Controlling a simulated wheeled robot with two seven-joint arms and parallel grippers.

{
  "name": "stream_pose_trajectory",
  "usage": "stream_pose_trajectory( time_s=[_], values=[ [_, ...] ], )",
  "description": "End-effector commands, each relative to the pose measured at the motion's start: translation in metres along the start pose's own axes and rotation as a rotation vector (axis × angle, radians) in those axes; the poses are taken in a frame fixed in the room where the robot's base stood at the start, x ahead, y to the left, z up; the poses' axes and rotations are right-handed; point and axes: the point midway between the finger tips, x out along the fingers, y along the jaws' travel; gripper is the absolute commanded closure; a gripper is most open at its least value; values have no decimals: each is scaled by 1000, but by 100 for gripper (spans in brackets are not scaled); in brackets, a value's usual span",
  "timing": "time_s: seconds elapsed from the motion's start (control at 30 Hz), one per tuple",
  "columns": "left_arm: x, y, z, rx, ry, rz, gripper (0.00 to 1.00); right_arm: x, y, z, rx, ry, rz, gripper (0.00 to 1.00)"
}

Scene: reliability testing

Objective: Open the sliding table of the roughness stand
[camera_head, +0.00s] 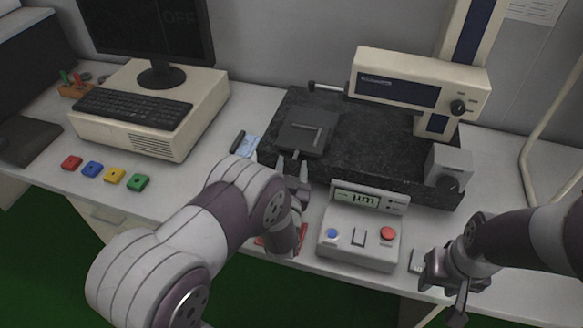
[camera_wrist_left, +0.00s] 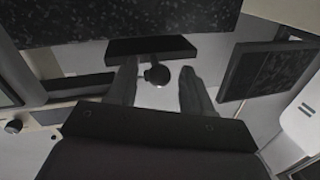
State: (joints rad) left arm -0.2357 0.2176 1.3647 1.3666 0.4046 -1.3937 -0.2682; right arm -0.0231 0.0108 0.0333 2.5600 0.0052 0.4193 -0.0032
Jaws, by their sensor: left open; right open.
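The roughness stand has a black speckled granite base (camera_head: 375,150) with the dark sliding table (camera_head: 303,134) on its left part. The sliding table also shows in the left wrist view as a dark plate (camera_wrist_left: 150,46). A small round dark knob (camera_wrist_left: 157,74) sits at that plate's near edge. My left gripper (camera_head: 290,162) is open at the front of the sliding table. In the wrist view its two fingers stand either side of the knob, with gaps visible on both sides. My right gripper (camera_head: 458,298) is open and empty near the table's front edge, at the right.
A control box (camera_head: 358,243) with a display and blue and red buttons stands in front of the base. A cream measuring unit (camera_head: 420,80) hangs on a column above the base. A computer (camera_head: 150,115) and several coloured blocks (camera_head: 104,172) are at the left.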

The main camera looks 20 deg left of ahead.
Motion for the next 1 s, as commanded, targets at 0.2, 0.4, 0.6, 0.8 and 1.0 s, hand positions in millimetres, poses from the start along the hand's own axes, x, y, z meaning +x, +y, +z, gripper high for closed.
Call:
stream_pose_trajectory(
  time_s=[0.2, 0.4, 0.6, 0.8, 1.0],
  values=[
    [-40, 1, 0, 1, -3, 5, 49, -2, 0, 0, 0, 0, 0, 57],
    [-94, 2, 0, 1, -2, 7, 49, -3, 0, 0, 0, 0, 0, 57],
    [-123, 1, 0, 1, -1, 3, 49, -3, 0, 0, 0, 0, 0, 57],
    [-127, 0, 0, 0, 0, 0, 49, -3, 0, 0, 0, 0, 0, 57],
    [-127, 0, 0, 0, 0, 0, 49, -3, 0, 0, 0, 0, 0, 57]
  ],
)
